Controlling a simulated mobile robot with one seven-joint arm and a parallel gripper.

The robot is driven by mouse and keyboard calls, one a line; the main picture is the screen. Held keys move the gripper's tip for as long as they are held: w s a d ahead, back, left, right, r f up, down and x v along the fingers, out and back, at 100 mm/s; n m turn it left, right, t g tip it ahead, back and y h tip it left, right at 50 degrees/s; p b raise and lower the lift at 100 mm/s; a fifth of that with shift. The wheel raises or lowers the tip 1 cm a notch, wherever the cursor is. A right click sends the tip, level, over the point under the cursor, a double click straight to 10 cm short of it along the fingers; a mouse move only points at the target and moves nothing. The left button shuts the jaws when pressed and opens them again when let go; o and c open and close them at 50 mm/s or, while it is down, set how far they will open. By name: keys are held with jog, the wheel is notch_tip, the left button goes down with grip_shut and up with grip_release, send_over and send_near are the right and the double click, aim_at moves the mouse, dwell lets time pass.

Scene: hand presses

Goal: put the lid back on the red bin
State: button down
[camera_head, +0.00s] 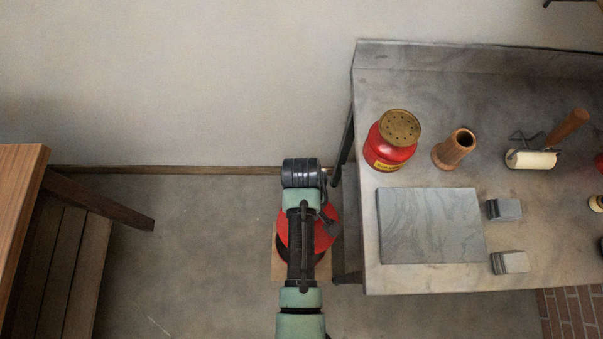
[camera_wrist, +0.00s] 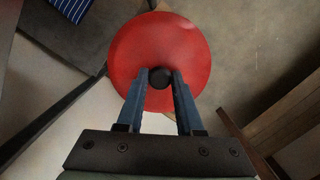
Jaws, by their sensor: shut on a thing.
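The lid (camera_wrist: 195,45) is a round red disc with a black knob (camera_wrist: 160,78) at its middle. In the wrist view, my gripper (camera_wrist: 160,73) has its two blue fingers shut on the knob from either side. In the head view the red lid (camera_head: 330,238) shows partly from under my arm, over the floor left of the bench. A dark rounded shape (camera_head: 284,251) shows below the lid's edge, perhaps the bin. The bin is mostly hidden by the lid and my arm, so I cannot tell whether the lid touches it.
A tan square (camera_head: 276,270) lies on the floor beneath. The grey bench (camera_head: 420,276) stands close on the right, with a red shaker (camera_head: 388,153), a wooden holder (camera_head: 454,149), a roller (camera_head: 531,160) and a stone slab (camera_head: 430,225). A wooden table (camera_head: 18,190) is at far left. Floor between is clear.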

jog(key=shift+n, duration=0.7)
jog(key=s+f, duration=0.1)
jog(key=f, duration=0.1)
jog(key=a+f+b, duration=0.1)
jog(key=s+f, duration=0.1)
jog(key=f, duration=0.1)
jog(key=shift+s+a+f, duration=0.25)
jog(key=shift+s+f, duration=0.05)
notch_tip(320, 180, down, 6)
jog(key=b, duration=0.6)
jog(key=shift+p, duration=0.4)
jog(key=shift+f+p, duration=0.2)
jog(key=shift+p, duration=0.1)
dwell(1.6)
grip_release()
dwell(0.5)
